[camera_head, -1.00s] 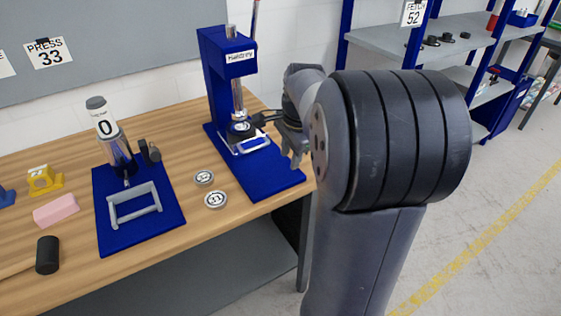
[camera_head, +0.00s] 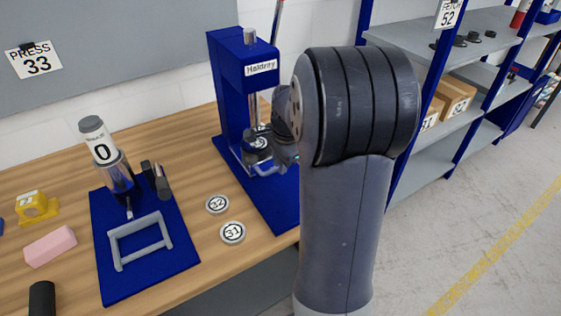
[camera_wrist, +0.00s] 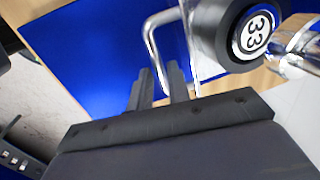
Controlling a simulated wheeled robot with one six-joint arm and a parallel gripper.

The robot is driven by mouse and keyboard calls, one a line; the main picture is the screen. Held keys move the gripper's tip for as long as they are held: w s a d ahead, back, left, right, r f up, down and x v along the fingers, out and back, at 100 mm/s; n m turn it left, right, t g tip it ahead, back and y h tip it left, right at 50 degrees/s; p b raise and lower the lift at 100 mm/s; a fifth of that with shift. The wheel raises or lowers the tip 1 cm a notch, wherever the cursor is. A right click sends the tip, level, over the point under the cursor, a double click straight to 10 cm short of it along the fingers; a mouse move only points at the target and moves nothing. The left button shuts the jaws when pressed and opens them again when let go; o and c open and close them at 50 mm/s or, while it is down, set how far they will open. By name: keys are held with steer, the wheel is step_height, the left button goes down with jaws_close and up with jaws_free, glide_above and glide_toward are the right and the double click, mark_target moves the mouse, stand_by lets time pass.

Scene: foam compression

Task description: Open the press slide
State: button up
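The blue press (camera_head: 226,85) labelled "Haldrey" stands at the back of the bench on a blue base plate. Its silver slide handle (camera_head: 265,170) shows low at the front of the press, partly hidden by my gripper (camera_head: 280,160). In the wrist view the U-shaped silver handle (camera_wrist: 151,38) lies over the blue plate. The two dark fingers of my gripper (camera_wrist: 161,82) are apart, with the handle's near end seen between them. I cannot tell whether they touch it. A round black piece marked 33 (camera_wrist: 230,38) sits beside the handle. My arm hides much of the press's right side.
Discs marked 32 (camera_head: 217,204) and 31 (camera_head: 232,232) lie left of the press. A second blue-based device (camera_head: 103,260) marked 0, a pink block (camera_head: 50,246) and a yellow piece (camera_head: 37,207) stand farther left. A blue shelf rack (camera_head: 470,60) stands to the right.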

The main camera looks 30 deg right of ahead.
jaws_close()
steer(key=s, duration=1.6)
steer(key=shift+s+d, duration=0.25)
steer(key=shift+d, duration=0.05)
steer(key=shift+o, duration=1.7)
jaws_free()
step_height(320, 180, up, 11)
steer(key=s, duration=0.2)
steer(key=shift+f, duration=0.2)
